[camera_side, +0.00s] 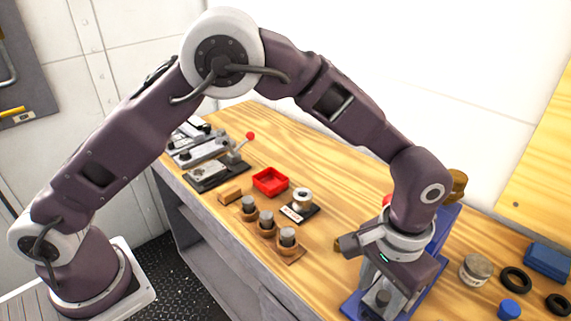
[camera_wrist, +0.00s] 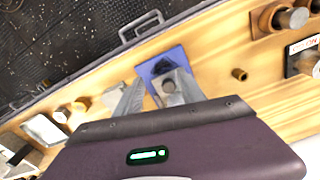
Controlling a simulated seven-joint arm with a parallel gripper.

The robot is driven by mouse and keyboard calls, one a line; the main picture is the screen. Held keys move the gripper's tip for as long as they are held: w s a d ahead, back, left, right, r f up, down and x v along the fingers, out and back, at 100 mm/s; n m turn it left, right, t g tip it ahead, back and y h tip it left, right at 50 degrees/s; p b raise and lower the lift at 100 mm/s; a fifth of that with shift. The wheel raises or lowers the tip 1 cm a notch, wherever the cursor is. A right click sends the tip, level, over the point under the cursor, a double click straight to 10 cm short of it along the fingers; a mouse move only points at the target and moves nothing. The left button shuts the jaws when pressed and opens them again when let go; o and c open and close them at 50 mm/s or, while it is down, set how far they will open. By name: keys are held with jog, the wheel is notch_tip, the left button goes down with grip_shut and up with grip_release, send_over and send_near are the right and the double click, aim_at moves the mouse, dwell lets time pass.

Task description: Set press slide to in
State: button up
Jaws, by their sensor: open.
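The press stands at the right of the bench, with a blue upright (camera_side: 441,228) and a blue base (camera_side: 352,304) partly hidden behind my arm and gripper. A red knob (camera_side: 387,200) shows beside my wrist and seems to belong to it. My gripper (camera_side: 376,292) points down over the press base, fingers open. In the wrist view my gripper (camera_wrist: 158,88) has its two grey fingers apart above the blue base (camera_wrist: 160,62). A grey round part shows by the right finger; I cannot tell whether it is the slide, or whether a finger touches it. The slide's position is unclear.
A red tray (camera_side: 270,181), wooden holders with metal cylinders (camera_side: 265,222) and a clamp device with a red-knobbed lever (camera_side: 235,148) stand left. A tin (camera_side: 475,268), black rings (camera_side: 515,280) and a blue box (camera_side: 547,256) lie right. The bench's front edge is close to the press.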

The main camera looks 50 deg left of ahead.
jog(key=s+a+r+t, duration=0.1)
jog(key=s+a+r, duration=0.1)
jog(key=a+r, duration=0.7)
jog(key=s+a+r+n+t+h, duration=0.1)
jog(key=s+a+r, duration=0.2)
jog(key=a+r, duration=0.5)
notch_tip(320, 180, up, 2)
jog(key=shift+s+a+r+t, duration=0.25)
jog(key=shift+a+t, duration=0.05)
jog(key=shift+a, duration=0.05)
